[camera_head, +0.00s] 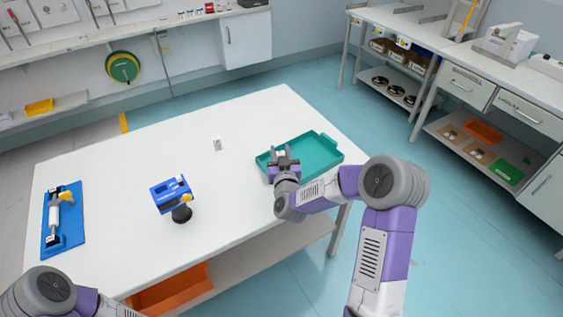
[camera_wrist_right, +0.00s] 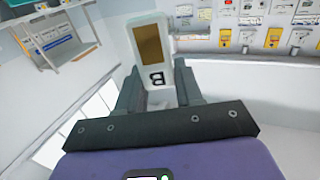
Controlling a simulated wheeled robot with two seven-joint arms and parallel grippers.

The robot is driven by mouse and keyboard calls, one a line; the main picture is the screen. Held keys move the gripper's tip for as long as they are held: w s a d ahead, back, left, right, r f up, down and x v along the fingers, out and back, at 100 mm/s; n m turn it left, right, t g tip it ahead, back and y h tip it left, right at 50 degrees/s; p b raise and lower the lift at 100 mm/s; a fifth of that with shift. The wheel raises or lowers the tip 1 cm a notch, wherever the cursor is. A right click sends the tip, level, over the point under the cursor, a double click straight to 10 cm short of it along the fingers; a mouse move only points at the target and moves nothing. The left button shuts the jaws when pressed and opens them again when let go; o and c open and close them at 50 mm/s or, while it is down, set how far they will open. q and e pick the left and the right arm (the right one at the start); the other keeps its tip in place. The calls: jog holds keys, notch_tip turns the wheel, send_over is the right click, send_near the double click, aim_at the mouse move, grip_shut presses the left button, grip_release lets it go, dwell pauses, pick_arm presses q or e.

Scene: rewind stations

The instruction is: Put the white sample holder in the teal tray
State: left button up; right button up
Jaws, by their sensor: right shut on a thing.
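The teal tray (camera_head: 318,146) lies on the white table near its right edge. My right gripper (camera_head: 284,154) is over the tray's left end in the head view. In the wrist view, my right gripper (camera_wrist_right: 159,85) is shut on a white piece with a brown-gold panel and a black letter B, which looks like the white sample holder (camera_wrist_right: 167,48). It stands out beyond the fingertips. I cannot tell whether it touches the tray. My left arm shows at the lower left; its gripper is out of view.
On the white table (camera_head: 120,160) are a small white upright piece (camera_head: 217,144), a blue device on a black base (camera_head: 170,193) and a blue board with a white cylinder (camera_head: 68,240). An orange bin (camera_head: 175,290) is below. The table's middle is mostly clear.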

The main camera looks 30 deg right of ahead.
notch_tip(320, 180, down, 4)
jog(key=shift+r+b, duration=0.2)
jog(key=shift+b, duration=0.25)
jog(key=shift+r, duration=0.1)
jog(key=shift+f+b, duration=0.65)
jog(key=shift+b, duration=0.15)
jog(key=o, duration=1)
